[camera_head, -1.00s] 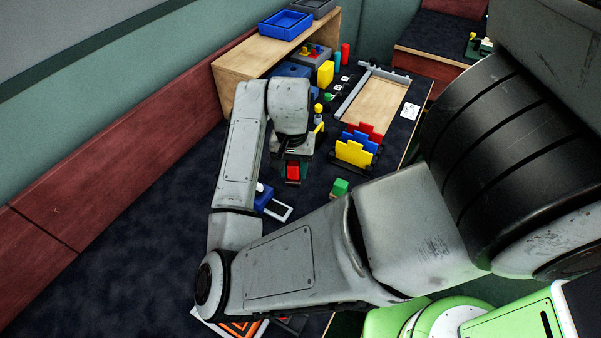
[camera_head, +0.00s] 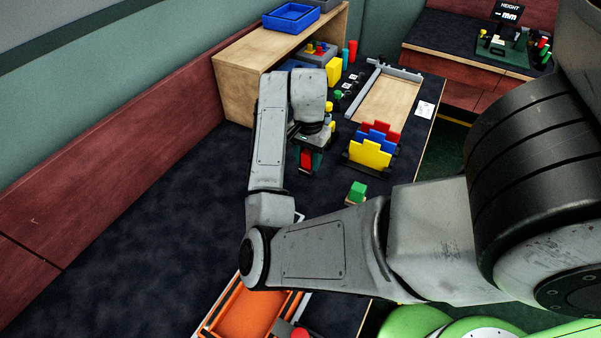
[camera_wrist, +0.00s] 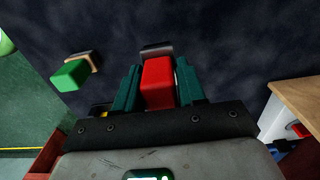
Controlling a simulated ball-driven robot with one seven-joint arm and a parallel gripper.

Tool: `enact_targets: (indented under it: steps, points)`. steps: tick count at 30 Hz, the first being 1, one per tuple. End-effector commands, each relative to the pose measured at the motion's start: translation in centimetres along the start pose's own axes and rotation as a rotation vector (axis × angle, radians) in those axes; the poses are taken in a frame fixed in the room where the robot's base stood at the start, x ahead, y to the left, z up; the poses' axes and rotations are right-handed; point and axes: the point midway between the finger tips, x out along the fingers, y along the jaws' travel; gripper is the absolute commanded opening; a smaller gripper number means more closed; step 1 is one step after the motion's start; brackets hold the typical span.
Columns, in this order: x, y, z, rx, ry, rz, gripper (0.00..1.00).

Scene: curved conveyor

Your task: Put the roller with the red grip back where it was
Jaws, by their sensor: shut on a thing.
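The roller with the red grip is in my gripper (camera_head: 307,155). The red grip (camera_wrist: 158,84) stands between the two teal fingers in the wrist view, and they are shut on it. A dark grey end (camera_wrist: 157,49) shows beyond the grip; whether it is the roller itself I cannot tell. In the head view the red grip (camera_head: 306,161) hangs over the dark table, left of the stepped coloured panels. Its gap to the table is unclear. My arm hides part of the table below it.
A green block on a wooden piece (camera_head: 357,192) stands right of my gripper; it also shows in the wrist view (camera_wrist: 71,75). Stepped yellow, blue and red panels (camera_head: 370,153) stand nearby. An orange tray (camera_head: 247,310) lies at the front. A wooden shelf (camera_head: 232,95) stands behind; table left is clear.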

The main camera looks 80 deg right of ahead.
Motion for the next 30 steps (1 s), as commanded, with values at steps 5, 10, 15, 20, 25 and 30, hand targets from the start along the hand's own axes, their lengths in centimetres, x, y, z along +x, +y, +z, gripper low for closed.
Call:
enact_targets:
  steps: [5, 10, 15, 20, 25, 30]
  points:
    - [1.8, -1.8, -0.3, -0.001, -0.002, -0.002, 0.11]
    - [2.8, -2.6, -0.4, -0.002, -0.002, -0.002, 0.11]
    - [5.1, -2.5, -0.4, -0.002, -0.002, 0.0, 0.11]
    - [5.9, -2.5, -0.5, 0.0, -0.001, -0.003, 0.11]
    - [5.9, -2.6, -0.5, 0.0, -0.001, -0.003, 0.11]
    - [6.2, -2.6, -0.5, -0.001, -0.001, -0.003, 0.41]
